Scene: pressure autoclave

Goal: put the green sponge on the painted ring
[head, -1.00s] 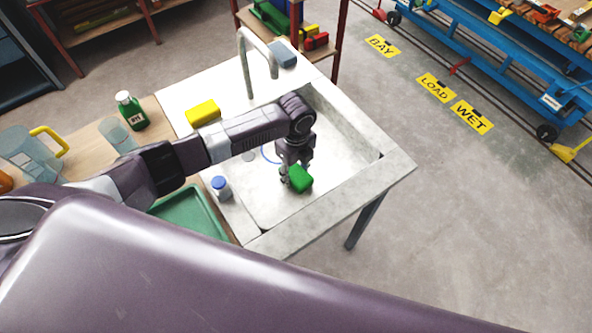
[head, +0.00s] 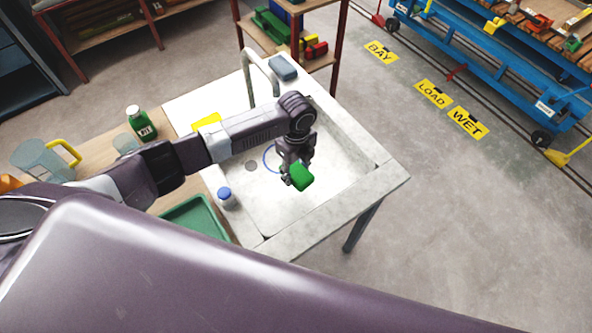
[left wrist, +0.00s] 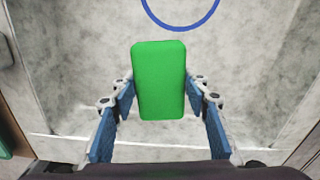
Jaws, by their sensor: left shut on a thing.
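The green sponge (head: 302,177) is held over the sink basin by my left gripper (head: 296,170). In the left wrist view the sponge (left wrist: 159,80) stands out between the two blue-padded fingers of the left gripper (left wrist: 160,105), which is shut on it. The painted ring (head: 264,158) is a thin blue circle on the basin floor, partly hidden behind the gripper in the head view. In the left wrist view part of the ring (left wrist: 180,30) shows at the top edge, beyond the sponge's far end. The sponge's height above the floor is hard to tell. My right gripper is out of view.
The sink (head: 345,215) has raised rims and a tap (head: 248,85) at the back. A yellow block (head: 206,122), a blue-grey block (head: 284,68) and a blue-capped bottle (head: 226,198) stand around the basin. A green tray (head: 197,217) lies to the left. The basin's right side is clear.

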